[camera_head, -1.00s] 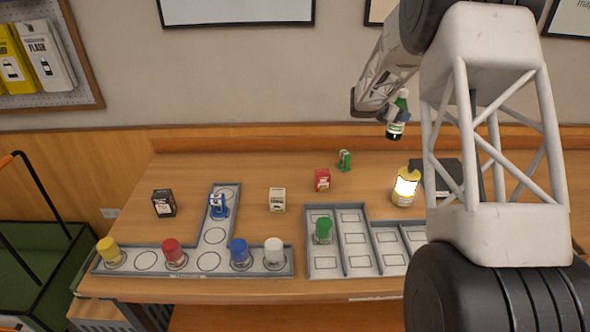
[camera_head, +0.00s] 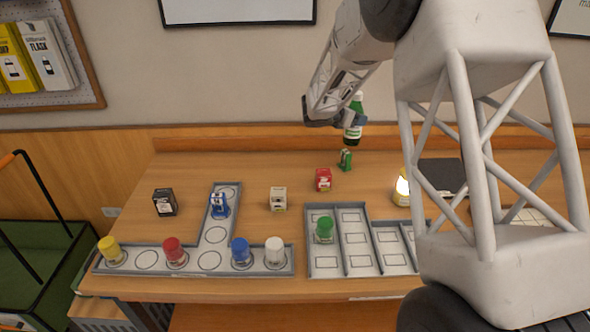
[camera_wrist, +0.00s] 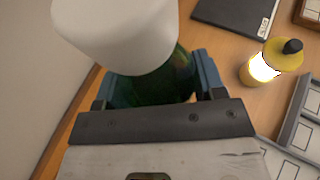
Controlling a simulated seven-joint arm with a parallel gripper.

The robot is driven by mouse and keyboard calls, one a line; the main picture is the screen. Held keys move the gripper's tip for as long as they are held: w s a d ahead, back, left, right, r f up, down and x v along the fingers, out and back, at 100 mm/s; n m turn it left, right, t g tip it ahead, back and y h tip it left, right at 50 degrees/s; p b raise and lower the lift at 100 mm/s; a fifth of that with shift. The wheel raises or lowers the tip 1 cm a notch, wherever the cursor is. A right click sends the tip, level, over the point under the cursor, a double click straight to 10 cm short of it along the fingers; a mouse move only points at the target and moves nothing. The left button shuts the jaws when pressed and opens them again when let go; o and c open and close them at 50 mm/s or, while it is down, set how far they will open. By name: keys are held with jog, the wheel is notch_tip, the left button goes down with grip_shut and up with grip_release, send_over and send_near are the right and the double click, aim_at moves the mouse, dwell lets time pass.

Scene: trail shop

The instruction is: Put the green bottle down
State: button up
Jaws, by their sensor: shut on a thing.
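A grey T-shaped tray (camera_head: 150,262) with circles holds several coloured-lid jars. Small boxes, black (camera_head: 165,202), cream (camera_head: 278,198) and red (camera_head: 323,179), stand behind.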

jog(key=s+a+n+t+y, duration=0.1)
jog(key=s+a, duration=0.4)
jog(key=a, duration=0.4)
jog(key=s+a+n+t+y, duration=0.1)
jog(key=s+a, duration=0.5)
jog(key=a, duration=0.3)
notch_tip(320, 180, down, 10)
jog(key=shift+w+d, duration=0.2)
jog(key=shift+d, duration=0.05)
jog(key=shift+w, duration=0.15)
jog(key=w+a+f, duration=0.1)
jog(key=w+a, duration=0.1)
jog(key=w, duration=1.3)
jog(key=shift+w+a+f, duration=0.25)
jog(key=shift+a, duration=0.1)
jog(key=shift+f, duration=0.1)
jog(key=shift+f, duration=1.65)
jog(key=shift+f, duration=0.15)
